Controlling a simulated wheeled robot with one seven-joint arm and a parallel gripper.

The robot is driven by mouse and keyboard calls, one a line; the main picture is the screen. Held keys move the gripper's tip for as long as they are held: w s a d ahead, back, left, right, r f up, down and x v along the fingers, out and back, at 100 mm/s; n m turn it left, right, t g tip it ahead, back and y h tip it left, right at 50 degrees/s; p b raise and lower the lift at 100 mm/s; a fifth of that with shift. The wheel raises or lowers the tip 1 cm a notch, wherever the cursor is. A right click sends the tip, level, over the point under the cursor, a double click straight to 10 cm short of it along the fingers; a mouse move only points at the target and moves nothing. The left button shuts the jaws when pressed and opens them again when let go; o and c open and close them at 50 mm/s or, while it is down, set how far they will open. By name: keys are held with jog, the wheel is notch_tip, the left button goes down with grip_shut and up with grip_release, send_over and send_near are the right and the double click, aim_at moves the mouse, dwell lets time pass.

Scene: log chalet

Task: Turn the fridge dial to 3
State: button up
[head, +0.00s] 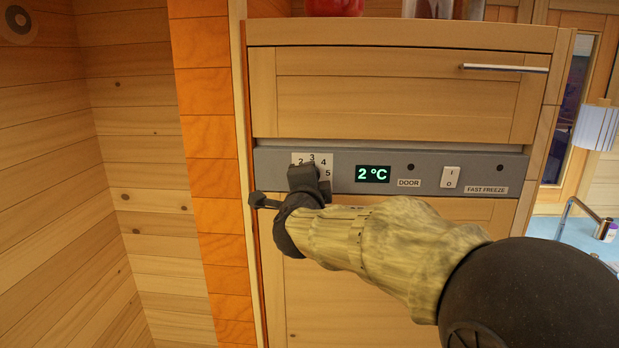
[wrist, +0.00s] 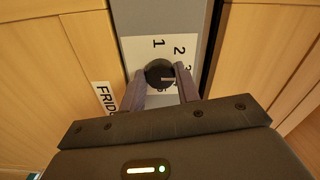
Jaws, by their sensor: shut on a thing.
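The round black dial (wrist: 157,69) sits on a white number plate (wrist: 132,48) in the wrist view. My gripper (wrist: 162,80) has one finger on each side of the dial and is shut on it. A light pointer mark on the dial points right, close to the partly covered 3; its exact setting is hard to tell. The 1 and 2 show clearly, and the lower numbers are partly hidden by the fingers. In the head view my gripper (head: 304,179) covers the dial, with 2, 3, 4 and 5 showing around it on the plate.
The grey control panel (head: 345,157) has a green display (head: 373,174) reading 2 °C, a DOOR label and a white FAST FREEZE switch (head: 450,176). A drawer with a metal handle (head: 505,68) is above. A wooden wall (head: 140,150) stands at left.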

jog(key=shift+f+n, duration=0.1)
jog(key=shift+n, duration=0.2)
jog(key=o, duration=1)
jog(key=shift+s, duration=0.1)
jog(key=s+b, duration=0.1)
jog(key=s, duration=0.4)
jog(key=s+b, duration=0.2)
jog(key=s, duration=0.4)
jog(key=s+b, duration=0.1)
jog(key=s, duration=0.5)
jog(key=shift+s+a, duration=0.1)
jog(key=shift+a, duration=0.2)
